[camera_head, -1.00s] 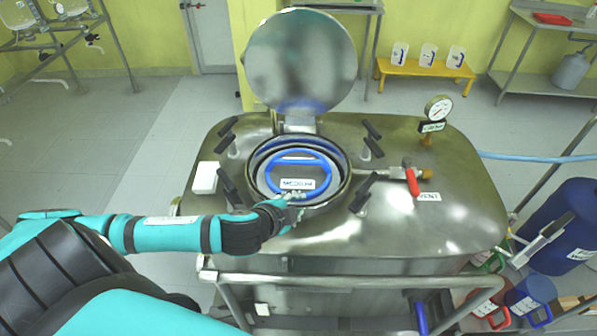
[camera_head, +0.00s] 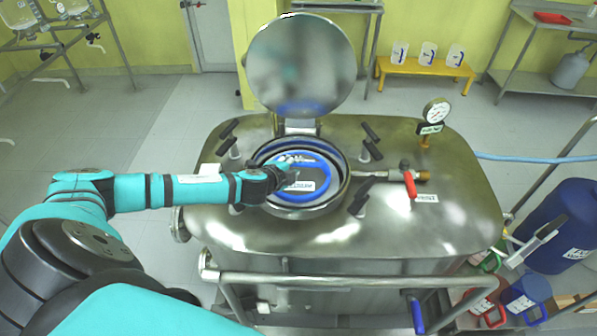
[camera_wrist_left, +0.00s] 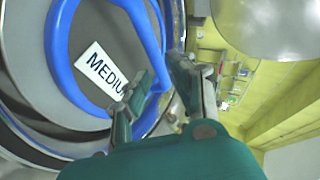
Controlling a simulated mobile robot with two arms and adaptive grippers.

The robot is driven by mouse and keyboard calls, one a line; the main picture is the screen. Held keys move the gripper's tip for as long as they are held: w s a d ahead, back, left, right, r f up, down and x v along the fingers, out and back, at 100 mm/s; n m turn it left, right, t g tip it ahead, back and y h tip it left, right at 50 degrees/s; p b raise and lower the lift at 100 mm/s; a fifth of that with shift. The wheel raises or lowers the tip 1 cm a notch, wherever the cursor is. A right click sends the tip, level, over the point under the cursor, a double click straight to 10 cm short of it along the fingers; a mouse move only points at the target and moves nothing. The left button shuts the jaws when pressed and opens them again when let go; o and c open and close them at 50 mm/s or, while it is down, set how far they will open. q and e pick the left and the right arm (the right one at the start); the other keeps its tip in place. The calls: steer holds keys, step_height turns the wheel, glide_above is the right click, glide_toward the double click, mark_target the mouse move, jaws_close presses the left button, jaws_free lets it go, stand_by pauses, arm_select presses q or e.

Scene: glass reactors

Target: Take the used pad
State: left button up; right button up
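The used pad seems to be the round dark disc labelled MEDIUM (camera_wrist_left: 65,60), with a blue ring and handle (camera_head: 325,170). It lies in the round opening of the steel vessel (camera_head: 400,230). In the left wrist view the blue handle (camera_wrist_left: 148,38) runs down toward my left gripper's fingertips. My left gripper (camera_head: 298,159) is over the pad at the handle's far part. In the wrist view its fingers (camera_wrist_left: 162,72) are apart, with the blue bar seeming to pass between them; I cannot tell if they touch it. My right gripper is not in view.
The vessel's round lid (camera_head: 300,65) stands open behind the opening. Clamp levers surround the rim. A red-handled valve (camera_head: 410,184) and a pressure gauge (camera_head: 436,110) stand on the right. A steel rail (camera_head: 350,280) runs along the front. Blue drum (camera_head: 560,230) is at right.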

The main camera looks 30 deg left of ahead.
mark_target(301, 164)
arm_select(q)
steer(key=shift+p+x, duration=0.65)
steer(key=shift+x, duration=2.3)
steer(key=shift+s, duration=0.1)
jaws_close()
